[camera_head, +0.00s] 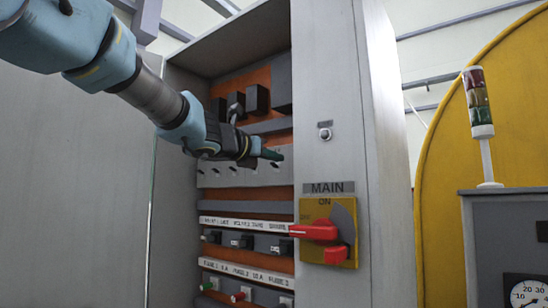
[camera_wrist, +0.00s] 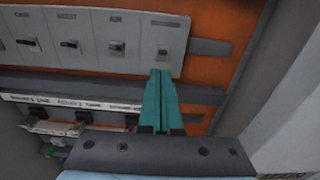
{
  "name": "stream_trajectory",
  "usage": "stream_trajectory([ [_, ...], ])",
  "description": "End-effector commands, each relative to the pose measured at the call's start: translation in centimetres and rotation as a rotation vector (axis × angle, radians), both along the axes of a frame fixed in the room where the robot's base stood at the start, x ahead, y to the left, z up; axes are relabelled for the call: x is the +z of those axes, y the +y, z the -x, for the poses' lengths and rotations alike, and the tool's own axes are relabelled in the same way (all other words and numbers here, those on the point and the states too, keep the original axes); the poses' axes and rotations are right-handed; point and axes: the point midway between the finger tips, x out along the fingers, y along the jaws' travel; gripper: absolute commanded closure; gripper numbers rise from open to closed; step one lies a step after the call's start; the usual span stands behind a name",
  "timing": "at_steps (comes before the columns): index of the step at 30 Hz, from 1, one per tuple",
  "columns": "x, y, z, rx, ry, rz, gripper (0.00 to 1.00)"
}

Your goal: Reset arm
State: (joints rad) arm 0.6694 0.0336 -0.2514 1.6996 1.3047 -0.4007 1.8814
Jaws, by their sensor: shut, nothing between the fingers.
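My gripper (camera_head: 272,155) is at the end of my blue and grey arm, which reaches from the upper left into the open electrical cabinet. In the wrist view its green fingers (camera_wrist: 161,78) are together and empty. The fingertips lie just below the rightmost switch (camera_wrist: 162,53) of a grey switch row (camera_wrist: 92,40); I cannot tell whether they touch the panel. Switch labels include AIR and what looks like CAGE. The red MAIN switch handle (camera_head: 314,232) is on a yellow plate (camera_head: 341,214), lower right of my gripper.
Labelled rows of breakers (camera_head: 241,241) sit lower in the cabinet. The cabinet's grey side wall (camera_head: 330,90) stands right of my gripper. An open grey door (camera_head: 70,190) is at left. A signal tower (camera_head: 477,100) and pressure gauge (camera_head: 527,293) are at right.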

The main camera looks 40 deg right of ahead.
Motion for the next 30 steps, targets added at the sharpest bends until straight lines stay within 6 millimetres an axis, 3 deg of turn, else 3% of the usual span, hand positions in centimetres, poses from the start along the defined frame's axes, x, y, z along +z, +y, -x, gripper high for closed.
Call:
stream_trajectory([
  [12,-0.2,0.1,-0.3,0.008,0.013,0.001,1.0],
  [14,-0.8,0.6,-1.1,0.031,0.053,0.005,1.0],
  [17,-3.0,2.3,-3.9,0.123,0.206,0.023,1.0],
  [20,-6.7,5.7,-8.1,0.278,0.452,0.07,1.0],
  [24,-13.0,12.0,-13.3,0.54,0.831,0.189,1.0],
  [30,-22.3,22.5,-17.2,0.937,1.325,0.448,1.0],
])
